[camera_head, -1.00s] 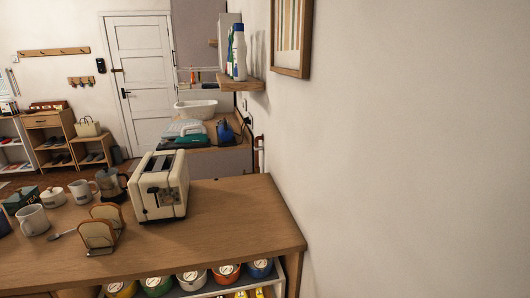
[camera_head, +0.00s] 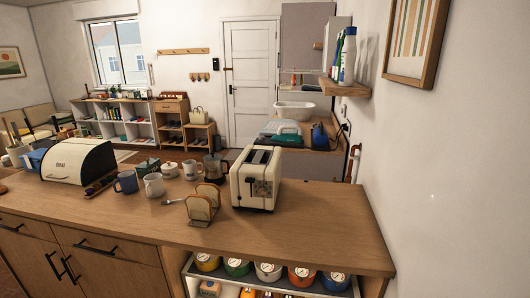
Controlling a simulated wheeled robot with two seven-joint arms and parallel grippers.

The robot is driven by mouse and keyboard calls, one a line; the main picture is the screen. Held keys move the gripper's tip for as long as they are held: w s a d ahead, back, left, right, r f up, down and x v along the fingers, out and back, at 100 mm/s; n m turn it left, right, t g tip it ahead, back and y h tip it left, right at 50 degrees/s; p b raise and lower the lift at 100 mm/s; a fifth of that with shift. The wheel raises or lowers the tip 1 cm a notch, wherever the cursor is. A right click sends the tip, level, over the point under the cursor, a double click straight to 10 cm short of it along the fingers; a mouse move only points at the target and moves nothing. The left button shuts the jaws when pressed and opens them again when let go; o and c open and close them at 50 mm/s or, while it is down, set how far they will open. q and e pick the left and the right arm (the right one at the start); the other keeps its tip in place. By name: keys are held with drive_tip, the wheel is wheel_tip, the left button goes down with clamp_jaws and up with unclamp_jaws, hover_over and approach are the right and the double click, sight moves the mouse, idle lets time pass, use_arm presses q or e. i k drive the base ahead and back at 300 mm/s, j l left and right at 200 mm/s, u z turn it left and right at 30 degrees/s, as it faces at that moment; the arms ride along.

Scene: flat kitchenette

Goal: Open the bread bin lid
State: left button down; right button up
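The bread bin (camera_head: 78,162) stands at the left end of the wooden counter. It has a cream, curved lid with dark lettering and black end panels. The lid looks shut. Neither of my grippers shows in the head view, so I cannot see how they stand relative to the bin.
On the counter (camera_head: 290,232) stand a cream toaster (camera_head: 255,180), a rack with bread slices (camera_head: 202,204), a blue mug (camera_head: 126,182), a white jug (camera_head: 154,185) and a coffee pot (camera_head: 215,168). Drawers and doors (camera_head: 110,265) face me below. The counter front is mostly clear.

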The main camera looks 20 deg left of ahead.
sight(63, 162)
drive_tip(key=u, duration=2.2)
drive_tip(key=i+j+z, duration=0.4)
drive_tip(key=i+j, duration=0.25)
drive_tip(key=i, duration=0.15)
drive_tip(key=i+j+z, duration=0.15)
drive_tip(key=i+j, duration=0.25)
drive_tip(key=i+j+z, duration=0.2)
drive_tip(key=i+j, duration=0.15)
drive_tip(key=i+j+z, duration=0.2)
drive_tip(key=j, duration=0.4)
drive_tip(key=i+j+z, duration=0.2)
drive_tip(key=i+j, duration=0.15)
drive_tip(key=j, duration=0.2)
